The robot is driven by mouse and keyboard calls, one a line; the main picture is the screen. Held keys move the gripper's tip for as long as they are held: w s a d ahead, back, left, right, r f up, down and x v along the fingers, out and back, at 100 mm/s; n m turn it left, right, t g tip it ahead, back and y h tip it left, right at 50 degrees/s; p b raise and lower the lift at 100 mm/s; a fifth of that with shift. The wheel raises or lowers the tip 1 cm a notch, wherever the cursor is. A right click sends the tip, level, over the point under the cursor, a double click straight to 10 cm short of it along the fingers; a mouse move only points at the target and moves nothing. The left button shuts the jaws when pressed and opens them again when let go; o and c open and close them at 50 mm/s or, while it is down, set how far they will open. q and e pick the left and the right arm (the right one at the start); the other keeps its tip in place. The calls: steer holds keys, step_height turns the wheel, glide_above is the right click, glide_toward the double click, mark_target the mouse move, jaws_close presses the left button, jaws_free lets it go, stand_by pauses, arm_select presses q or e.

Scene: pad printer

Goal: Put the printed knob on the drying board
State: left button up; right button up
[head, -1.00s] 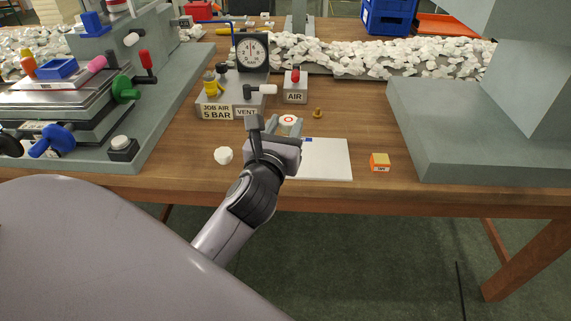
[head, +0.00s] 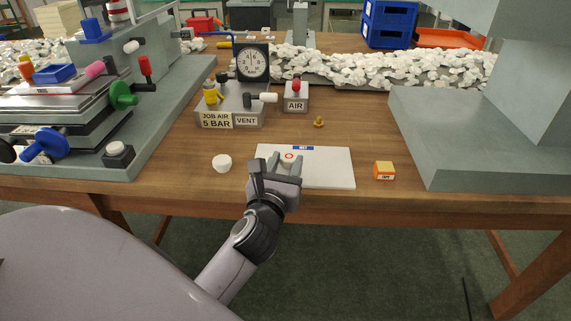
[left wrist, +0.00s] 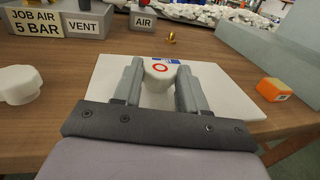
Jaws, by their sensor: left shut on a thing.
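The printed knob (left wrist: 160,70) is white with a red ring on its face. It sits between the two fingers of my left gripper (left wrist: 161,85), which is shut on it. In the head view the left gripper (head: 288,165) is over the left part of the white drying board (head: 330,172), and the knob's red ring (head: 289,156) shows between its fingertips. The board lies flat near the table's front edge, with a blue label (head: 303,148) on its far edge. I cannot tell whether the knob touches the board. My right gripper is not in view.
A plain white knob (head: 222,163) stands left of the board. An orange box (head: 384,171) stands to its right. A small brass piece (head: 319,122) lies behind it. The gauge and valve block (head: 230,105) and AIR box (head: 296,98) stand farther back. Grey machine bases flank the area.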

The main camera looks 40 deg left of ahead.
arm_select(q)
steer(key=o, duration=1)
steer(key=shift+r, duration=0.1)
steer(key=v, duration=0.7)
steer(key=s+d+f+m+h, duration=0.25)
steer(key=d+m+h, duration=0.25)
steer(key=m, duration=0.8)
steer(key=s+d+f+m+h, duration=0.1)
steer(key=d+f+m+h, duration=0.3)
steer(key=m, duration=0.9)
steer(key=s+f+m+g, duration=0.2)
steer(key=f+m, duration=0.3)
steer(key=s+f+m+g, duration=0.2)
steer(key=s+f+m, duration=0.1)
steer(key=f+m, duration=0.2)
steer(key=s+f+m+g, duration=0.2)
steer(key=s+f+m, duration=0.1)
steer(key=f+m, duration=0.2)
steer(key=shift+d+f+m+g, duration=0.2)
steer(key=shift+m+g, duration=0.2)
steer(key=shift+m, duration=0.2)
